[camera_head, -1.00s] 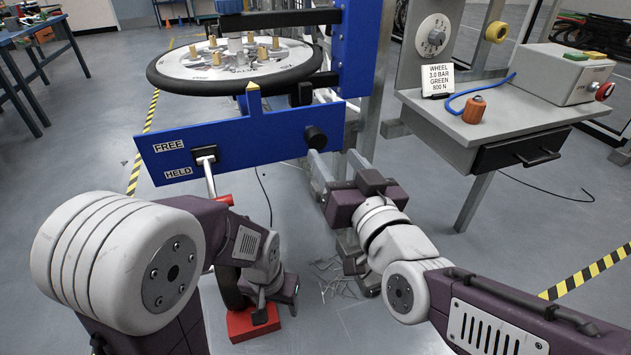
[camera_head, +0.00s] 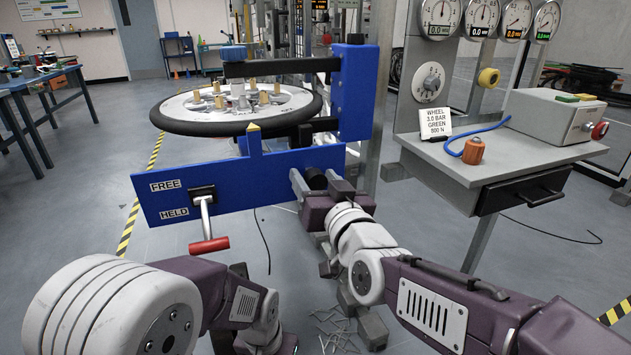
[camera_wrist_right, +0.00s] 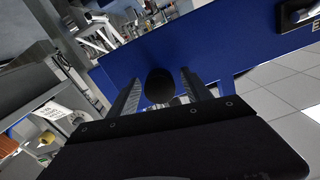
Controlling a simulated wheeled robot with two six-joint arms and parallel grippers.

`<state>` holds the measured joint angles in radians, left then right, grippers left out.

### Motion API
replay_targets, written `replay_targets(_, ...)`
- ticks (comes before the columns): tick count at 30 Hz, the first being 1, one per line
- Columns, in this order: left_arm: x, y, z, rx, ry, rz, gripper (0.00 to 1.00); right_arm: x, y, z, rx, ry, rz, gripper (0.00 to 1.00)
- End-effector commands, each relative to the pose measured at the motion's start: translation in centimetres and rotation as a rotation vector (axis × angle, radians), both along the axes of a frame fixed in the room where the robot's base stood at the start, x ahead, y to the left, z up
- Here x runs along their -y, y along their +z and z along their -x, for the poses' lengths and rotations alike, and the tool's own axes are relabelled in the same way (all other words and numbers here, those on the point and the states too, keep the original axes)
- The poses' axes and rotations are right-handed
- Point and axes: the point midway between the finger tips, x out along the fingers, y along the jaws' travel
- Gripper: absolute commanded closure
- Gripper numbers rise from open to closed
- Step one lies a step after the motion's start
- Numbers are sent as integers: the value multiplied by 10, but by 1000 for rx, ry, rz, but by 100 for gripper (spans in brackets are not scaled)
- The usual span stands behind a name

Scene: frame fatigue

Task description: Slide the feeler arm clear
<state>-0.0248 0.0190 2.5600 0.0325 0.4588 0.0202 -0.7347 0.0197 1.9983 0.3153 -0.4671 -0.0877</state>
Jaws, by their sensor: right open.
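A dark horizontal bar, which looks like the feeler arm (camera_head: 283,67), reaches from a blue upright (camera_head: 352,95) over the spoked wheel (camera_head: 235,108). A black round knob (camera_head: 316,178) sticks out of the front of the blue panel (camera_head: 235,187). My right gripper (camera_head: 318,183) is open in front of the panel, its fingers on either side of the knob. In the right wrist view the knob (camera_wrist_right: 159,86) sits between the two spread fingers (camera_wrist_right: 160,95); I cannot tell whether they touch it. My left gripper (camera_head: 268,343) is low at the bottom edge, its jaws hidden.
A lever with a red handle (camera_head: 209,245) hangs from the panel beside the HELD label. A grey bench (camera_head: 500,165) with a sign, orange knob and grey box stands right. Gauges (camera_head: 483,18) sit above it. Floor at left is open.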

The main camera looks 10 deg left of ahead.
Motion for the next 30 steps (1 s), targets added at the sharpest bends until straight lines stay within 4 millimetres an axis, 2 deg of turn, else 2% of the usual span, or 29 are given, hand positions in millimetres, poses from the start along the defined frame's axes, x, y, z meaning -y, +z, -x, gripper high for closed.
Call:
replay_targets(1,0,0,0,0,0,0,39,0,0,0,0,0,0,43)
replay_targets(2,0,0,0,0,0,0,39,0,0,0,0,0,0,48)
replay_targets(6,0,0,0,0,0,0,39,0,0,0,0,0,0,87)
replay_targets(8,0,0,0,0,0,0,39,0,0,0,0,0,0,100)
replay_targets(30,0,0,0,0,0,0,39,0,0,0,0,0,0,100)
